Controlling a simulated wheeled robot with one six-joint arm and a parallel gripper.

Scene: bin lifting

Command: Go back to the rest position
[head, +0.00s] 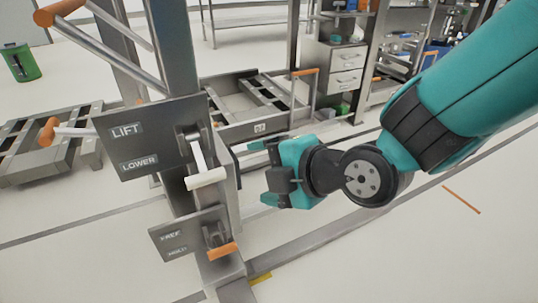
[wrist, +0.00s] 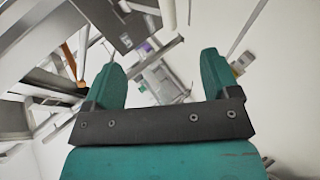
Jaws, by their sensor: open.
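My gripper (head: 262,173) is teal and stands to the right of the lift post in the head view, apart from it. In the wrist view its two fingers (wrist: 165,75) are spread with nothing between them. The upper lever (head: 204,172) with a white handle sits on the LIFT/LOWER plate (head: 135,140), its handle toward the lower end. A lower lever with an orange handle (head: 222,251) sits on a smaller plate (head: 180,234) whose lettering is hard to read.
The lift post (head: 178,50) stands close on the left of my gripper. Orange-tipped bars (head: 105,53) reach out at the upper left. A metal cart frame (head: 255,125) and a drawer cabinet (head: 345,68) stand behind. The floor (head: 400,250) at the lower right is clear.

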